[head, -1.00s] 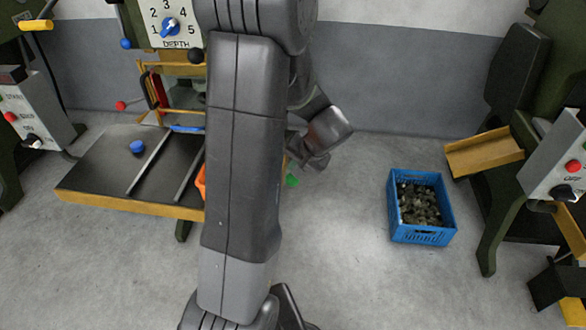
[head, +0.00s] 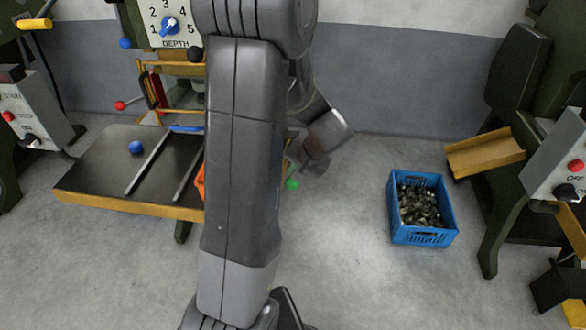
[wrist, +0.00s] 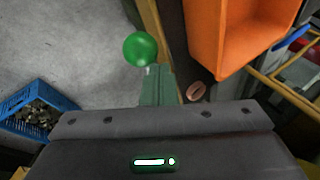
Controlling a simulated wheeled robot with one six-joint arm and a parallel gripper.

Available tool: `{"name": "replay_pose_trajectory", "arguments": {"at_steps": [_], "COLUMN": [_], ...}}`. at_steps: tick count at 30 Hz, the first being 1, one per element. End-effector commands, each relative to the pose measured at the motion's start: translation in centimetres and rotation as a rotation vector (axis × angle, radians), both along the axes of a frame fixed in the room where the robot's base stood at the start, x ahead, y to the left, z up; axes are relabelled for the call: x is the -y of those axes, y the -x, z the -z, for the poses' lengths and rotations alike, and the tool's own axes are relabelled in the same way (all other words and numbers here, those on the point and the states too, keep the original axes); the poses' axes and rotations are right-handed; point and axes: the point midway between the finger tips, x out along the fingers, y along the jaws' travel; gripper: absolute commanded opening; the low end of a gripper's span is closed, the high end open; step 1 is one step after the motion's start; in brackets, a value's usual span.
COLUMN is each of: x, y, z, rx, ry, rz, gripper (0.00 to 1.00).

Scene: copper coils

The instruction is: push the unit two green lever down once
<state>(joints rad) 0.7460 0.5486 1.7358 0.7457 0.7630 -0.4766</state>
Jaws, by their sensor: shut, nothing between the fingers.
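The green lever shows as a round green knob (wrist: 140,49) in the wrist view, just beyond my gripper (wrist: 160,122) and a little left of its middle. In the head view the green knob (head: 292,183) is small, right of my arm and just below my gripper (head: 306,169). My gripper is shut and empty. I cannot tell whether it touches the knob. The lever's shaft is mostly hidden.
An orange bin (wrist: 235,45) and a copper ring (wrist: 196,92) lie beside the gripper in the wrist view. A dark table (head: 100,172) with yellow edges stands left of my arm. A blue crate (head: 395,222) of metal parts stands on open floor at right.

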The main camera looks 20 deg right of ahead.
Motion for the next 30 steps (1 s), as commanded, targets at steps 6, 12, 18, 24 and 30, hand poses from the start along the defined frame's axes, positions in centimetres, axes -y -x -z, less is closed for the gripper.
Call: {"name": "replay_pose_trajectory", "arguments": {"at_steps": [6,12,18,24,30], "x": [-0.1,-0.1,-0.2,-0.2,-0.3], "y": [0.1,0.2,0.3,0.4,0.4], "z": [0.4,0.6,0.8,1.0,1.3], "rx": [-0.001,-0.001,-0.001,-0.002,-0.002], "ry": [-0.001,-0.002,-0.002,-0.002,-0.002], "rz": [0.000,0.000,0.000,-0.001,-0.001], "gripper": [0.00,0.00,0.00,0.00,0.00]}}
